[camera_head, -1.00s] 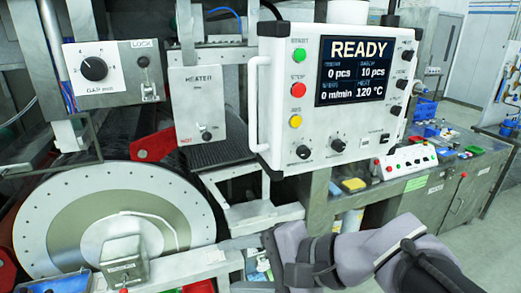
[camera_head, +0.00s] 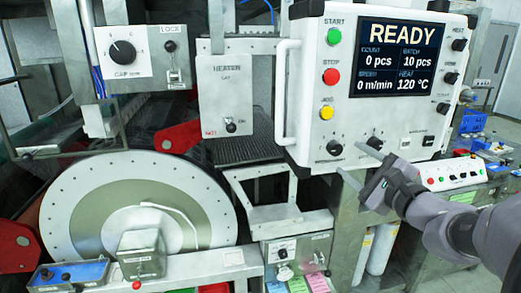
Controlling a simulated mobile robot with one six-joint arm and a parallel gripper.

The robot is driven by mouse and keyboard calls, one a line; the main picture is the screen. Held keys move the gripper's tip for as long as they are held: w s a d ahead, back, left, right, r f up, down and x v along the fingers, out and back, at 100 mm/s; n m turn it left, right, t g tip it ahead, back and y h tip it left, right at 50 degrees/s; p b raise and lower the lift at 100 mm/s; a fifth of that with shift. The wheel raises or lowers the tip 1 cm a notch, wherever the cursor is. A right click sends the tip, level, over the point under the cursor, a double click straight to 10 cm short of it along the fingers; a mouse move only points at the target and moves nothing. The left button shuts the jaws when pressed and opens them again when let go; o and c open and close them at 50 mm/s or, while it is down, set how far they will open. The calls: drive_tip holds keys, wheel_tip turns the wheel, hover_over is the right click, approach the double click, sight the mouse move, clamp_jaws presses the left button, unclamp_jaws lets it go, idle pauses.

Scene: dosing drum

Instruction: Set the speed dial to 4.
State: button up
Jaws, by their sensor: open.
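The white control panel (camera_head: 302,115) stands at the upper right with a screen (camera_head: 400,58) reading READY, 0 pcs, 10 pcs, 0 m/min and 120 °C. Two black dials sit along its lower edge, a left dial (camera_head: 334,148) and a right dial (camera_head: 375,143). Their labels and pointer settings are too small to read, so I cannot tell which is the speed dial. My gripper (camera_head: 349,159) is open and empty, its two fingers pointing up-left just below and in front of these dials. I see no contact with either dial.
Green, red and yellow buttons (camera_head: 327,113) line the panel's left side, beside a white handle (camera_head: 286,95). More small knobs are on its right side. A large round disc (camera_head: 75,205) and a GAP dial (camera_head: 122,52) are at left. A button box (camera_head: 455,174) is right.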

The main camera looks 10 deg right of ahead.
sight(338, 150)
drive_tip(key=w, duration=0.5)
drive_tip(key=shift+w+a, duration=0.35)
drive_tip(key=shift+a, duration=0.05)
clamp_jaws()
